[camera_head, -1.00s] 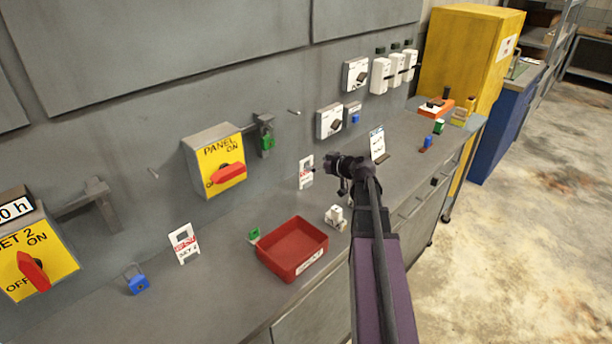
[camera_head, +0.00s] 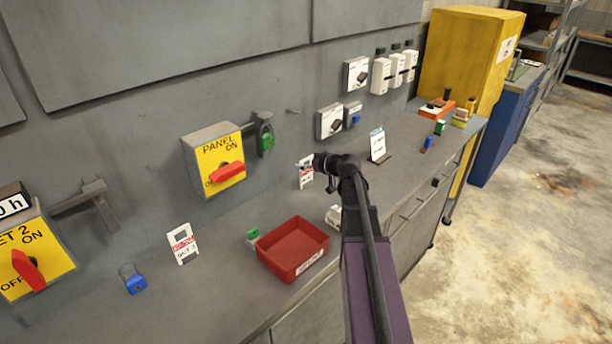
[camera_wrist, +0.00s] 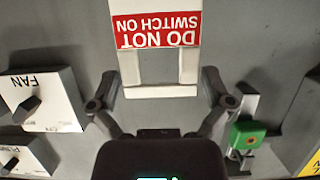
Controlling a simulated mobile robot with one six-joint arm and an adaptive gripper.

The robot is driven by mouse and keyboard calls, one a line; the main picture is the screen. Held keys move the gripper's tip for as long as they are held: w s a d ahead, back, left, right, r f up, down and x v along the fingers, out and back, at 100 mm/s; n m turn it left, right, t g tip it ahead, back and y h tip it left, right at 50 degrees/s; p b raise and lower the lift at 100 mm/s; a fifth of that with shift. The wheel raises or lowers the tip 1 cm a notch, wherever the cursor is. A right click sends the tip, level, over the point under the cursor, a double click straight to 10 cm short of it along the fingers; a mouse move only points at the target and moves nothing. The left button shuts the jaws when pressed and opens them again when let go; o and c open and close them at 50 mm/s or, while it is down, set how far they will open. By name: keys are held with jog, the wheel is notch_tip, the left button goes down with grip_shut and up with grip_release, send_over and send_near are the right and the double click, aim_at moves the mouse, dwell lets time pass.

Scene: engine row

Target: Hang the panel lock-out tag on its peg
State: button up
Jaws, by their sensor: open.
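The panel lock-out tag (camera_head: 306,178), white with a red band, stands upright on the bench by the wall, partly hidden by my gripper. In the wrist view the tag (camera_wrist: 158,30) appears upside down, reading "DO NOT SWITCH ON", with a square opening in its end. My gripper (camera_head: 316,162) is open at the tag; in the wrist view its fingers (camera_wrist: 160,88) are spread on either side of the tag's holed end, with gaps visible. A thin peg (camera_head: 293,111) sticks out of the wall right of the yellow PANEL switch (camera_head: 222,164).
A green padlock (camera_head: 266,141) hangs at the hasp beside the switch. A red tray (camera_head: 292,265), another green padlock (camera_head: 252,238), a SET 2 tag (camera_head: 183,243) and a blue padlock (camera_head: 135,283) are on the bench. A white sign (camera_head: 377,144) stands right of my gripper. FAN box (camera_wrist: 45,98) is nearby.

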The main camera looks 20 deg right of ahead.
dwell(0.3)
jog(key=c, duration=0.7)
jog(key=shift+r, duration=0.15)
notch_tip(320, 180, up, 2)
jog(key=p, duration=0.2)
jog(key=shift+r+p, duration=0.25)
jog(key=shift+p, duration=0.15)
jog(key=s+a, duration=0.1)
jog(key=s, duration=0.4)
jog(key=s+a+r+p, duration=0.1)
jog(key=s+a, duration=0.1)
jog(key=s, duration=0.3)
jog(key=s+a+r+p, duration=0.1)
jog(key=s+a, duration=0.1)
jog(key=s, duration=0.3)
jog(key=shift+s+r, duration=0.15)
